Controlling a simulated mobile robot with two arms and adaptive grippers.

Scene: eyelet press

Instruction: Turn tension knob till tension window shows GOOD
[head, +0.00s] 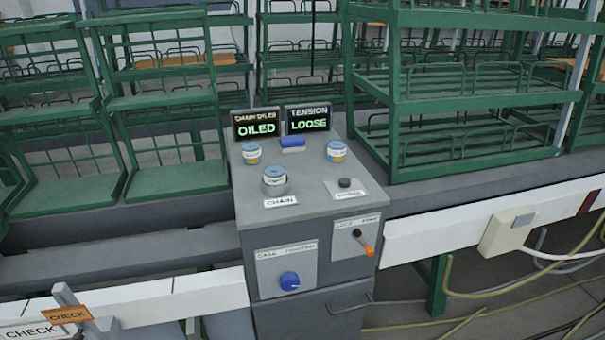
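The tension window (308,118) stands at the back of the grey cabinet top and reads LOOSE in green letters. A blue round knob (289,281) sits on a light plate on the left of the cabinet's front face. The small print on that plate is blurred, and I cannot read it surely as the tension label. Neither of my grippers shows in the head view, and nothing is touching the knob.
A second window (256,124) reads OILED. An orange-handled lever (365,245) is right of the knob on the cabinet (310,213). Green racks (440,107) stand behind; cables (500,292) lie right.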

